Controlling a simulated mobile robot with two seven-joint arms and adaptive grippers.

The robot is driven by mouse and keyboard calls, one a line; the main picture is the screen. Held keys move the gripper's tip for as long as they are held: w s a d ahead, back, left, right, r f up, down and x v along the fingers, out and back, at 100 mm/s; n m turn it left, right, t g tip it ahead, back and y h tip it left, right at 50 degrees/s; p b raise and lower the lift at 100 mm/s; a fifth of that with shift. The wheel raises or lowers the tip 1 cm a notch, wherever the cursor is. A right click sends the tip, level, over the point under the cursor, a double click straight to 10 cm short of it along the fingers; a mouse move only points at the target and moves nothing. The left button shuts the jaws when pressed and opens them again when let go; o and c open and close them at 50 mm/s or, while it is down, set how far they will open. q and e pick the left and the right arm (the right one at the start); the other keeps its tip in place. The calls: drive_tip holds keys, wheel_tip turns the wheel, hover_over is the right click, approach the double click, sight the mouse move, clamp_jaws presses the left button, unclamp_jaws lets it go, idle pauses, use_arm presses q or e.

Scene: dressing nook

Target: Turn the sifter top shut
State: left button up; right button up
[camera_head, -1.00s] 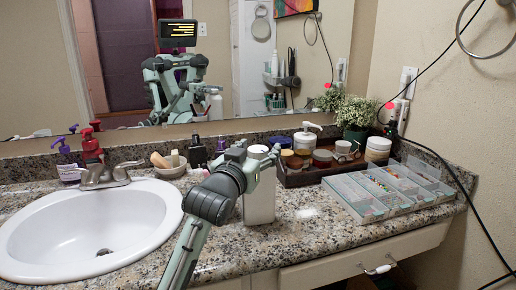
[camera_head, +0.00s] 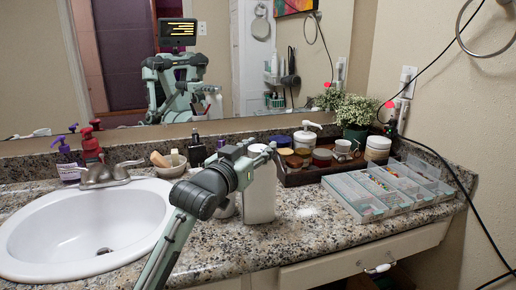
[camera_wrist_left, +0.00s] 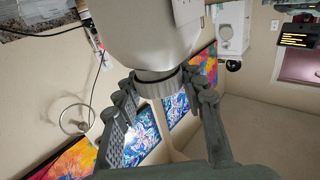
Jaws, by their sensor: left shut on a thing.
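A white bottle (camera_head: 260,195) stands upright on the granite counter, right of the sink. Its round sifter top (camera_head: 257,148) is at the upper end, partly hidden by my left gripper (camera_head: 266,157). The gripper reaches in from the left at the height of the top. In the left wrist view, the ribbed grey-white top (camera_wrist_left: 158,86) sits between the two dark fingers, which are shut on it. The bottle's white body (camera_wrist_left: 150,35) fills the upper middle of that view. My right gripper does not show directly.
The sink (camera_head: 85,235) lies left of the bottle. A dark tray (camera_head: 300,179) of jars stands behind right, and a clear-lidded organizer (camera_head: 385,190) lies on the right. A small pale object (camera_head: 227,207) is close beside the bottle, partly hidden by my arm.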

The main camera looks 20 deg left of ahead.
use_arm(q)
drive_tip(key=m+g+h, duration=0.1)
drive_tip(key=m+h, duration=0.1)
drive_tip(key=h, duration=0.2)
drive_tip(key=shift+a+f+m, duration=0.1)
drive_tip(key=shift+m, duration=0.3)
drive_tip(key=shift+m+g+h+b, duration=0.3)
drive_tip(key=shift+m+g+h, duration=0.1)
drive_tip(key=shift+h, duration=0.3)
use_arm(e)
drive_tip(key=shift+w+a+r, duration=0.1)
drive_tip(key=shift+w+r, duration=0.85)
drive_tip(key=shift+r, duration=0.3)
use_arm(q)
drive_tip(key=o, duration=1.2)
drive_tip(key=shift+v, duration=5.95)
